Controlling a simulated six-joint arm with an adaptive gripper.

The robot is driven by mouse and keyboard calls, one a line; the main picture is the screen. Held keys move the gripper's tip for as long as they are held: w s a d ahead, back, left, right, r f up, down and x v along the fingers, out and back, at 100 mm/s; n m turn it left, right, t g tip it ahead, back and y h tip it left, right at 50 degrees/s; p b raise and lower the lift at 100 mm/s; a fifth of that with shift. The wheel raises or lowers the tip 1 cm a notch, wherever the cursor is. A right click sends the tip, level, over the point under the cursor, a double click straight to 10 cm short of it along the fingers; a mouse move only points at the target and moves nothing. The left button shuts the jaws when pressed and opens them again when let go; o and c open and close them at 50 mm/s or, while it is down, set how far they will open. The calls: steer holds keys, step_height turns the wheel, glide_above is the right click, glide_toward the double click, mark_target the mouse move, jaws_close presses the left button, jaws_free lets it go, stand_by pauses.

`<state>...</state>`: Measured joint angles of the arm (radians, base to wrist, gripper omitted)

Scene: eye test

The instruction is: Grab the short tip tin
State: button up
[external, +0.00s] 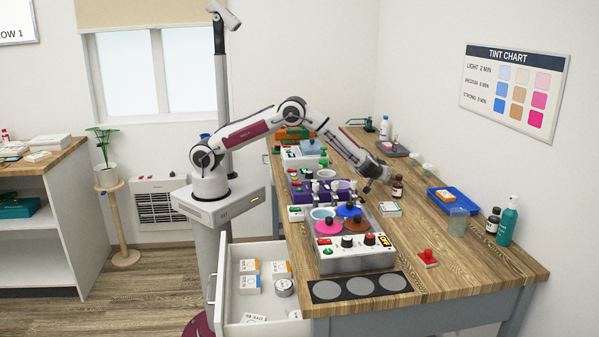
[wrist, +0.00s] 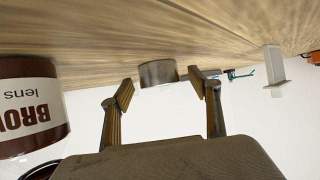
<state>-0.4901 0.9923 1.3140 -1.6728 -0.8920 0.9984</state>
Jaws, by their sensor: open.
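My gripper (external: 367,187) is over the bench, near the brown bottle (external: 397,188). In the wrist view my gripper (wrist: 162,92) is open, with nothing held. A short, round, grey-brown tin (wrist: 158,72) shows in line with the gap between the fingertips, beyond them and apart from both. Its lid and label cannot be read, so I cannot tell whether it is the short tip tin. A round silvery tin (external: 284,287) lies in the open drawer in the external view; its label is too small to read.
The brown bottle, labelled "BRO…lens", stands close on the left in the wrist view (wrist: 30,105). The control box (external: 355,254) with coloured discs stands at the front. A blue tray (external: 452,201) and a green bottle (external: 508,222) stand at right. The drawer (external: 222,290) is open.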

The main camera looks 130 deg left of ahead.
steer(key=shift+a, duration=0.1)
stand_by(0.4)
steer(key=c, duration=1.2)
steer(key=shift+r, duration=5)
